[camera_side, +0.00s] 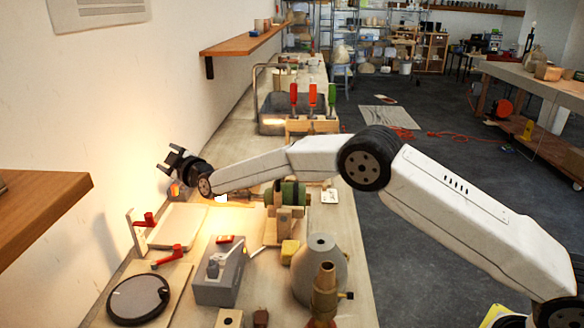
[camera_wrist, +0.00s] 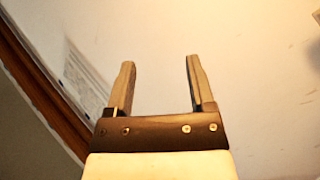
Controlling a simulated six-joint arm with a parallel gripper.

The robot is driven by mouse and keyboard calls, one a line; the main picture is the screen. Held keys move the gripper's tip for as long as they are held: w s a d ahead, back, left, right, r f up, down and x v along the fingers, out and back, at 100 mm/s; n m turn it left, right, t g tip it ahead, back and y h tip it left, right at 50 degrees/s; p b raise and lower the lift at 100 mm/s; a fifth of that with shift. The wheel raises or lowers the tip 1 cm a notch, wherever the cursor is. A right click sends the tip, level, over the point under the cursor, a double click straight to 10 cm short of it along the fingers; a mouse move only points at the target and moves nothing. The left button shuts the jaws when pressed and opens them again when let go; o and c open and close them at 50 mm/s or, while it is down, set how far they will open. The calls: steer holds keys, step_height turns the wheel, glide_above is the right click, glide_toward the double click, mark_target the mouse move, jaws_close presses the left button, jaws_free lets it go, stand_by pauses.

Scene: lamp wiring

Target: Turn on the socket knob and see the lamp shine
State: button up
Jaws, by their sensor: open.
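My gripper (camera_side: 172,158) is raised at the left, close to the white wall and above the bench. Its fingers are apart and empty; the wrist view shows them (camera_wrist: 160,75) with only pale wall between them. A brass, socket-like piece (camera_side: 325,290) stands upright at the front of the bench, with a small dark knob (camera_side: 348,295) on its right side. My gripper is far from it. A grey cone-shaped shade (camera_side: 321,264) stands just behind it. Warm light falls on the wall and bench below my gripper; I cannot tell its source.
A grey box (camera_side: 218,276), a round black disc (camera_side: 138,298), red-handled clamps (camera_side: 168,258) and a green-and-wood device (camera_side: 287,196) crowd the bench. A wooden shelf (camera_side: 40,215) juts out at left. Upright red and green handles (camera_side: 312,96) stand farther back.

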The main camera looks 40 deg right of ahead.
steer(key=s+f+n+g, duration=0.7)
steer(key=f+n+g, duration=0.1)
steer(key=f+n, duration=0.25)
steer(key=s+d+r+n+h, duration=0.1)
steer(key=s+d+n+h, duration=0.2)
steer(key=d+n+h, duration=0.65)
steer(key=d+r+n+t, duration=0.1)
steer(key=d+r+t, duration=0.3)
steer(key=r+t, duration=0.4)
steer(key=shift+g, duration=0.7)
steer(key=f, duration=1.1)
steer(key=shift+s+a, duration=0.15)
steer(key=shift+s, duration=0.15)
steer(key=shift+w, duration=0.1)
steer(key=shift+x, duration=3.8)
